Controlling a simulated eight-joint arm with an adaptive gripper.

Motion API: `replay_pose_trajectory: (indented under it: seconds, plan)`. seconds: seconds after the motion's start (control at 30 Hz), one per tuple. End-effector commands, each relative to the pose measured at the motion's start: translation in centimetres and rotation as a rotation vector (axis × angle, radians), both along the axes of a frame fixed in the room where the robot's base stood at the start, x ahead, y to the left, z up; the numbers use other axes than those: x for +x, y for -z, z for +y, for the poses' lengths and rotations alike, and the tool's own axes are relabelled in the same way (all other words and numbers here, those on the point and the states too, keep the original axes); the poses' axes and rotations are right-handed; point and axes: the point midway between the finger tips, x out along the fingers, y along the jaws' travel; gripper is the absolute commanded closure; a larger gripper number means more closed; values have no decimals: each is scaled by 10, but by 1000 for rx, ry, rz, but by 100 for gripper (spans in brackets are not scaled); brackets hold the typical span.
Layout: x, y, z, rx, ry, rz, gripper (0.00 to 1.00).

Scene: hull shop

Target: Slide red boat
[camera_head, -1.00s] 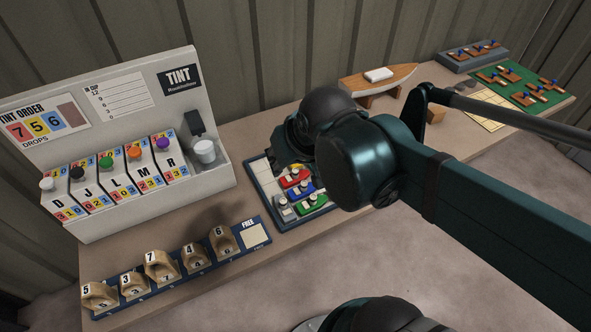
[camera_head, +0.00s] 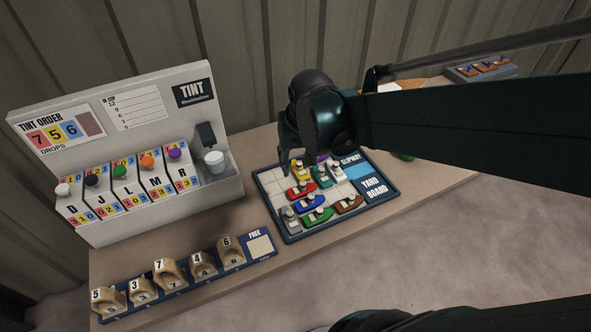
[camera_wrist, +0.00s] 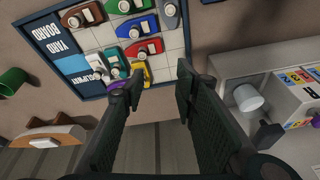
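The red boat (camera_head: 301,190) lies on the left part of the yard board (camera_head: 281,233), just above the blue boat (camera_head: 305,202). In the wrist view, the red boat (camera_wrist: 143,49) lies beyond my fingertips, between the blue and yellow boats. The yellow boat (camera_head: 300,171), teal boat (camera_head: 321,178), green boat (camera_head: 317,215), brown boat (camera_head: 349,204), grey boat (camera_head: 289,216) and a partly hidden purple boat (camera_head: 322,157) share the board. My gripper (camera_wrist: 160,80) is open and empty, by the board's far edge; its height above the board is unclear.
The tint dispenser (camera_head: 150,100) stands left of the board, with a white cup (camera_head: 214,162) at its right end. Numbered wooden blocks (camera_head: 169,271) sit on a rack in front. Pale squares left of the red boat look empty. A wooden boat model (camera_wrist: 45,138) lies off the board.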

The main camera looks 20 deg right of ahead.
Motion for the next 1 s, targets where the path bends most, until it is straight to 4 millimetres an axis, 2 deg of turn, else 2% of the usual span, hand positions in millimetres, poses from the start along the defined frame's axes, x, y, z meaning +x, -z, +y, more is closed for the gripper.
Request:
replay_pose_trajectory:
  seconds: [0.5,1.0]
  plan:
    - [34,42,-25,29,101,130,71]
    - [54,95,-49,54,194,252,71]
